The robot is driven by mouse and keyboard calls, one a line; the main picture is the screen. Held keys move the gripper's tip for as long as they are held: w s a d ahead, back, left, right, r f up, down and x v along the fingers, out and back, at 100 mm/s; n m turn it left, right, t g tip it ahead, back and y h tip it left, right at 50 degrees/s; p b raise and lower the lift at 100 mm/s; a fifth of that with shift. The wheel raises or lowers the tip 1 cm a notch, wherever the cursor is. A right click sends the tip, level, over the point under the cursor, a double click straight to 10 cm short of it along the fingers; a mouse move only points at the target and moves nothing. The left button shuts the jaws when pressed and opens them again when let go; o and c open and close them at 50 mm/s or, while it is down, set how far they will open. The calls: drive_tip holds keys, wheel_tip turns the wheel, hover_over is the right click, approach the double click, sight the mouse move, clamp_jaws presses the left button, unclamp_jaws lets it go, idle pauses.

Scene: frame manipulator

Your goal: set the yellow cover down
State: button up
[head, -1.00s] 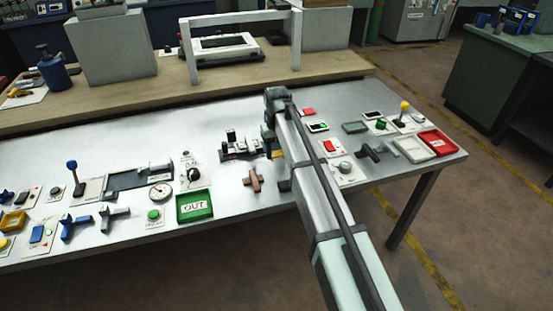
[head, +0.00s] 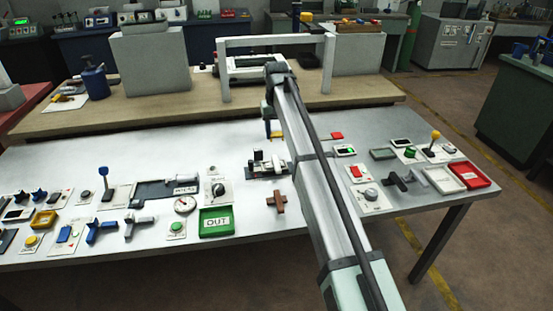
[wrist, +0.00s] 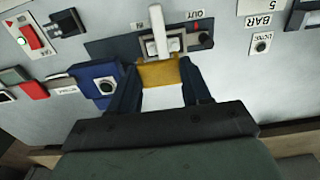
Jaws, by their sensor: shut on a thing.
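My gripper (wrist: 158,88) is shut on the yellow cover (wrist: 158,74), which sits between its two dark fingers in the wrist view. In the head view only a small yellow part of the cover (head: 276,135) shows below my gripper (head: 273,129), beyond the dark fixture. Its height over the table is hard to tell. The fixture (wrist: 110,47), a dark plate with a white upright lever and IN and OUT labels, lies just past the cover in the wrist view. It also shows in the head view (head: 264,171).
A brown cross-shaped handle (head: 277,201) and a green OUT tray (head: 216,222) lie in front. A red piece (head: 336,135) and switch panels (head: 366,190) stand to the right of my arm. The white tabletop (head: 190,150) is clear behind the fixture, left of the gripper.

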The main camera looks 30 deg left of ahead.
sight(276, 161)
drive_tip(key=shift+f, duration=4.7)
drive_tip(key=shift+f, duration=0.6)
drive_tip(key=o, duration=1)
drive_tip(key=shift+r, duration=0.1)
wheel_tip(276, 161, up, 13)
